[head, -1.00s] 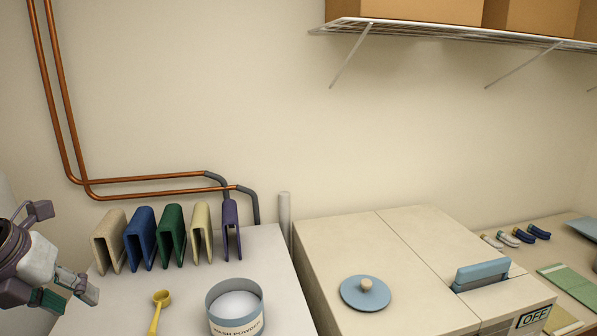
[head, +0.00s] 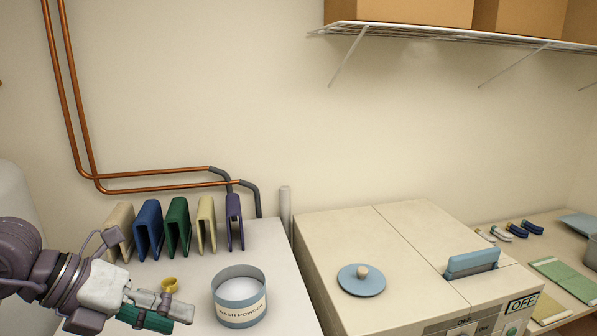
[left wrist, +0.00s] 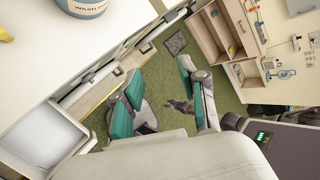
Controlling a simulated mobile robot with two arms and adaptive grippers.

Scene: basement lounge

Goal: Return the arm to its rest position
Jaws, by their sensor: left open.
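My left arm comes in from the left in the head view. Its gripper (head: 158,308) is over the front left of the white top that holds the wash powder tub (head: 240,312). The gripper is open and empty, with green pads on its fingers.
Several folded cloths (head: 178,228) stand in a row behind the scoop. To the right is a cream machine (head: 325,235) with a round blue lid (head: 361,282) and a blue handle (head: 473,262). A wire shelf (head: 420,33) with boxes is above. A tub edge also shows in the left wrist view.

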